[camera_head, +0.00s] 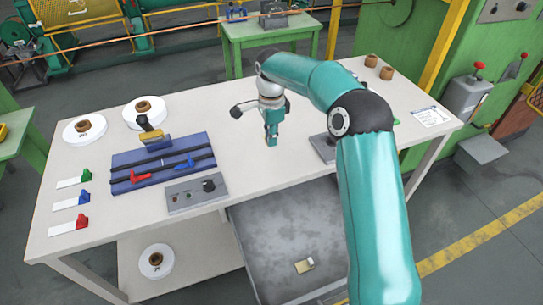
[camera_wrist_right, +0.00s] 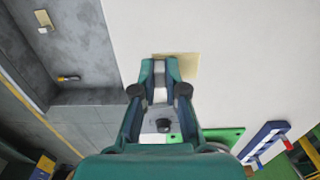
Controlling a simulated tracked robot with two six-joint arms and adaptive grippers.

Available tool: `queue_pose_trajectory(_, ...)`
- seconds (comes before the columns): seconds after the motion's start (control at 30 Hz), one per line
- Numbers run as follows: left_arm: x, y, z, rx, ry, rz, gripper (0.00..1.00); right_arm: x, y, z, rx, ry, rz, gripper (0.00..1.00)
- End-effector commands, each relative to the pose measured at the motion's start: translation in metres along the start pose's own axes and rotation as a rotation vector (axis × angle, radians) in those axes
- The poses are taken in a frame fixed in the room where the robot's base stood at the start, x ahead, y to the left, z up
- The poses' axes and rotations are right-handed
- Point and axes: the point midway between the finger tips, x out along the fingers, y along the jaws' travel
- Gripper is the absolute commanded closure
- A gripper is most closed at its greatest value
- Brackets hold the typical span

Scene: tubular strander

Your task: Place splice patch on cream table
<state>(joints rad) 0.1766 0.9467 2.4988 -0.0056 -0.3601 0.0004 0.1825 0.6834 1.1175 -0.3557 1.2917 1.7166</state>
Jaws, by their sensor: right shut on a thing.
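The splice patch, a thin tan square (camera_wrist_right: 188,65), shows in the right wrist view at the tips of my right gripper (camera_wrist_right: 160,72). The fingers are shut on it and hide part of it. In the head view my right gripper (camera_head: 271,138) points down over the middle of the cream table (camera_head: 250,165). The patch cannot be made out there. I cannot tell whether the patch touches the tabletop. My left gripper is not in view.
White rolls (camera_head: 84,131) lie farther left.

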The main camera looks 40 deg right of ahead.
Motion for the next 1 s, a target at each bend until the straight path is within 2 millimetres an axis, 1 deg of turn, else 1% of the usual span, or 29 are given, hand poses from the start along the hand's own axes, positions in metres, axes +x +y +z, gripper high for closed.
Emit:
queue_pose_trajectory(0.03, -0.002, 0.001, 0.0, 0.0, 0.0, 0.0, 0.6, 0.012, 0.001, -0.001, 0.0, 0.001, 0.006, 1.0)
queue_pose_trajectory(0.13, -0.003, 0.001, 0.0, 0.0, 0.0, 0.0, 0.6, 0.03, 0.001, 0.0, 0.0, 0.0, 0.003, 1.0)
queue_pose_trajectory(0.2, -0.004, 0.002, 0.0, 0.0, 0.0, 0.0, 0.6, 0.038, 0.0, 0.0, 0.0, 0.001, 0.002, 1.0)
queue_pose_trajectory(0.37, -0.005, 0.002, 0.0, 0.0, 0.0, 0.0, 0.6, 0.048, 0.0, 0.0, -0.001, 0.001, 0.0, 1.0)
queue_pose_trajectory(0.63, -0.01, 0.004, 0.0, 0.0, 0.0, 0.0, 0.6, 0.082, 0.0, 0.0, -0.002, 0.0, 0.002, 1.0)
queue_pose_trajectory(0.73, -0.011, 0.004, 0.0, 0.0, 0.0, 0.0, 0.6, 0.087, 0.0, 0.0, -0.002, 0.0, 0.0, 1.0)
queue_pose_trajectory(1.0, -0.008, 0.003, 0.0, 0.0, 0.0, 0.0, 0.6, 0.089, 0.0, 0.001, -0.002, 0.001, 0.0, 1.0)
